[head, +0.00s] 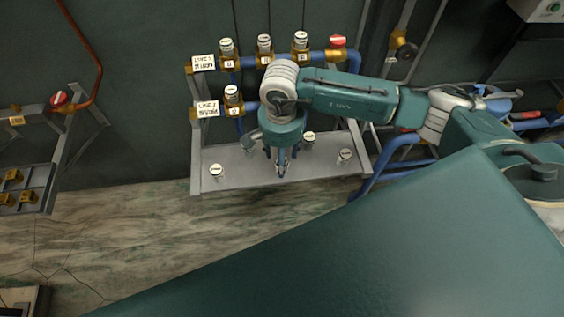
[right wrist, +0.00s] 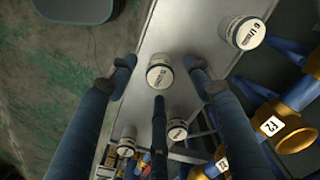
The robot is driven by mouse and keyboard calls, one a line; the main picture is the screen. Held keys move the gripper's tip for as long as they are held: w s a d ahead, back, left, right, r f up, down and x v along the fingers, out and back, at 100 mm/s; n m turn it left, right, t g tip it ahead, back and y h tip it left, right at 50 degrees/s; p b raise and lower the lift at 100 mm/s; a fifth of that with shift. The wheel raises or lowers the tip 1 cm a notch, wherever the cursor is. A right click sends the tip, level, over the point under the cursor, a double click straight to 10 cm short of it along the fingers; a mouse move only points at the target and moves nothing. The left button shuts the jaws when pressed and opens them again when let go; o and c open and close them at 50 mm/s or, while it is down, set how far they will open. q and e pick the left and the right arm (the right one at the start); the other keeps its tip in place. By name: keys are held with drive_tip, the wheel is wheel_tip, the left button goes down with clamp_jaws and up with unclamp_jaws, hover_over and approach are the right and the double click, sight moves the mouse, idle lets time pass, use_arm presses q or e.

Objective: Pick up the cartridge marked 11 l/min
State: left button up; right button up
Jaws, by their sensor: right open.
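My right gripper (head: 281,168) reaches in from the right and points down over the grey shelf (head: 245,176). Its three dark fingers are open in the right wrist view (right wrist: 160,80). A white-topped cartridge (right wrist: 160,75) stands between them with space on both sides; I cannot read its marking surely. A cartridge whose lettering looks like 6 l/min (right wrist: 245,33) is at upper right there. Two more (right wrist: 177,130) (right wrist: 127,140) are lower down. In the head view, shelf cartridges show at left (head: 217,172), behind the gripper (head: 308,138) and at right (head: 345,155). My left gripper is out of view.
Blue pipes with brass holders carry several cartridges (head: 264,46) above the shelf, beside line signs (head: 203,62). A red-handled valve (head: 337,42) is at upper right. Another rack (head: 30,190) stands at far left. The floor (head: 130,220) before the shelf is clear.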

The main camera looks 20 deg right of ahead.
drive_tip(key=f+p, duration=0.1)
drive_tip(key=f, duration=0.2)
drive_tip(key=shift+d+f, duration=0.1)
drive_tip(key=shift+d, duration=0.1)
drive_tip(key=shift+w+f, duration=0.1)
drive_tip(key=shift+f, duration=0.1)
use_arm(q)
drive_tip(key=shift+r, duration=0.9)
use_arm(e)
clamp_jaws()
drive_tip(key=shift+r, duration=0.1)
